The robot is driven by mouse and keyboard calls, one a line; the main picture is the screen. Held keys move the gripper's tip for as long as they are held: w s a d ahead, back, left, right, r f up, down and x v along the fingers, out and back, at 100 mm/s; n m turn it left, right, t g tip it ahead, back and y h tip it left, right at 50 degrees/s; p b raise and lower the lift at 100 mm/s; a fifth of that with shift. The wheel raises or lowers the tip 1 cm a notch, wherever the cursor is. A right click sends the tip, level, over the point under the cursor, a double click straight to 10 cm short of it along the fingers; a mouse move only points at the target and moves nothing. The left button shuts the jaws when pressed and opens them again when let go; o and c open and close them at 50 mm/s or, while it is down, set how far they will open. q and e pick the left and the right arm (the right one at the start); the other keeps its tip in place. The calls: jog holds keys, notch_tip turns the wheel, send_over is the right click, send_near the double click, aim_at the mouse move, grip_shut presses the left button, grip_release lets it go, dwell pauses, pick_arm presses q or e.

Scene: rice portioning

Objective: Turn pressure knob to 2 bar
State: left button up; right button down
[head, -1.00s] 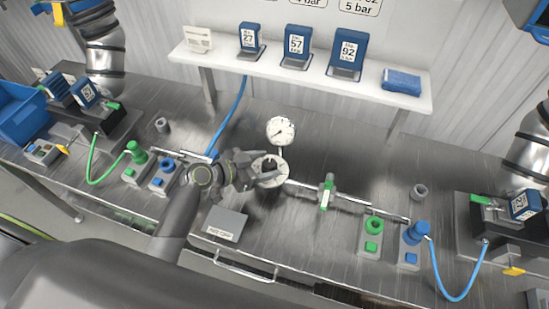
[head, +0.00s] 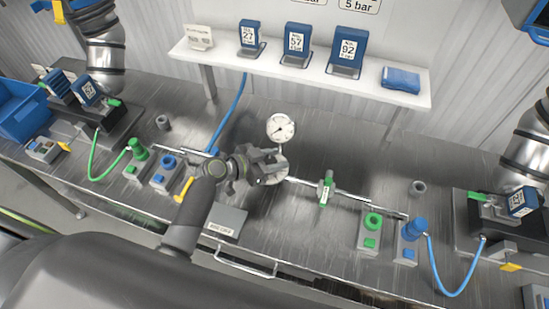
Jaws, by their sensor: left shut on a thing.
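The pressure knob sits on a round pale dial plate (head: 281,176) in the middle of the bench, mostly hidden by my left gripper. My left gripper (head: 266,172) reaches in from the left and is shut on the knob. The round white pressure gauge (head: 281,128) stands just behind the knob on a short stem. Its dark needle is too small to read exactly. My right gripper is not in view.
A pipe with a green-handled valve (head: 326,190) runs right from the knob. Green and blue connectors (head: 372,223) stand at the front right. A shelf (head: 300,75) with several blue-framed cards is behind. A grey labelled plate (head: 225,221) lies front left.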

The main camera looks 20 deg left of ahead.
pick_arm(q)
jog(key=shift+c, duration=0.4)
jog(key=n+t+y+p, duration=0.1)
jog(key=n+y, duration=0.1)
jog(key=shift+a+r+n+t+y, duration=0.1)
jog(key=shift+n+t+y, duration=0.2)
jog(key=shift+n+t, duration=0.1)
jog(key=n+y+p, duration=0.1)
jog(key=n+t+y+p, duration=0.1)
jog(key=shift+w+a+y, duration=0.15)
jog(key=shift+a+y, duration=0.05)
jog(key=shift+y, duration=0.1)
jog(key=shift+n+y+p, duration=0.4)
jog(key=shift+n+p, duration=0.1)
jog(key=shift+p, duration=0.05)
jog(key=shift+a, duration=0.1)
jog(key=o, duration=1)
jog(key=shift+c, duration=0.2)
